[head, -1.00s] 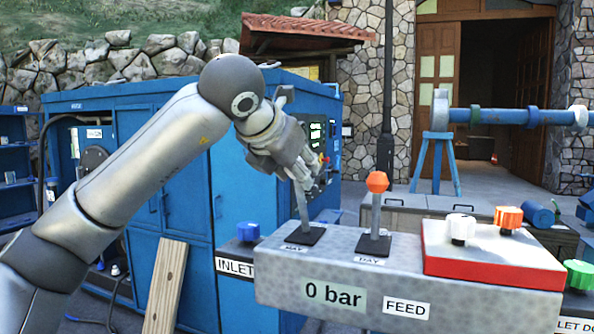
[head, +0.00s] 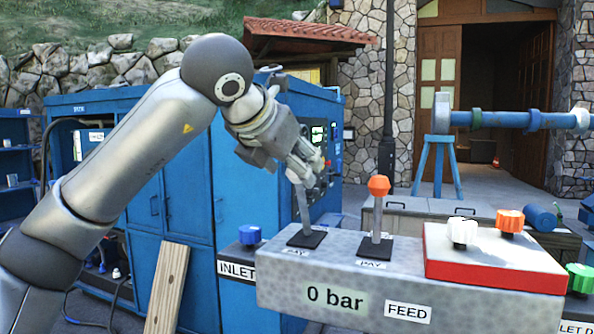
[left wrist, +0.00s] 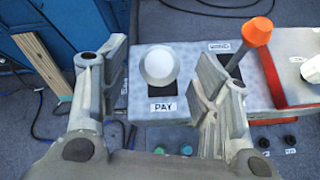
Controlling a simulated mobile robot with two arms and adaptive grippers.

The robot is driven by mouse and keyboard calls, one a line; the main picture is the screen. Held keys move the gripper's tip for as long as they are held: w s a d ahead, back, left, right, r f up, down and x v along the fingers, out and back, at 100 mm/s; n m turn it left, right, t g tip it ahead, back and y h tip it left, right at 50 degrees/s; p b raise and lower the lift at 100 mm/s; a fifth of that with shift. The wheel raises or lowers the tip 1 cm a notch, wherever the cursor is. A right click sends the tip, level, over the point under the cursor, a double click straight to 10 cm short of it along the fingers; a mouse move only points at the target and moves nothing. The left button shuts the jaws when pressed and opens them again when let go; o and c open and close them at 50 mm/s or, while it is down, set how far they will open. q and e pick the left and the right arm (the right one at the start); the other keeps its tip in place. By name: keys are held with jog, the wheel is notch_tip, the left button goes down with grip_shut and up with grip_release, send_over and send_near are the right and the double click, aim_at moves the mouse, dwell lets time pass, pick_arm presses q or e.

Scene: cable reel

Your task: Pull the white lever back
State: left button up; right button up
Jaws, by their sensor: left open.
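The white lever (head: 304,209) stands in a black slot plate at the left end of the grey control box (head: 340,301). In the head view its top is hidden behind my left gripper (head: 308,166). In the left wrist view its round white knob (left wrist: 159,65) lies between the two spread fingers of my left gripper (left wrist: 162,78), above a PAY label. The fingers are open, one on each side of the knob, with visible gaps. I cannot tell how deep the knob sits between them. My right gripper is not in view.
A lever with an orange knob (head: 378,187) stands just right of the white one, close to one finger. A red panel (head: 490,265) with white and orange valve knobs lies further right. A blue cabinet (head: 180,200) stands behind my left arm.

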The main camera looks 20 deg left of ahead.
pick_arm(q)
jog(key=v, duration=0.8)
jog(key=shift+s+r, duration=0.2)
jog(key=shift+s, duration=0.1)
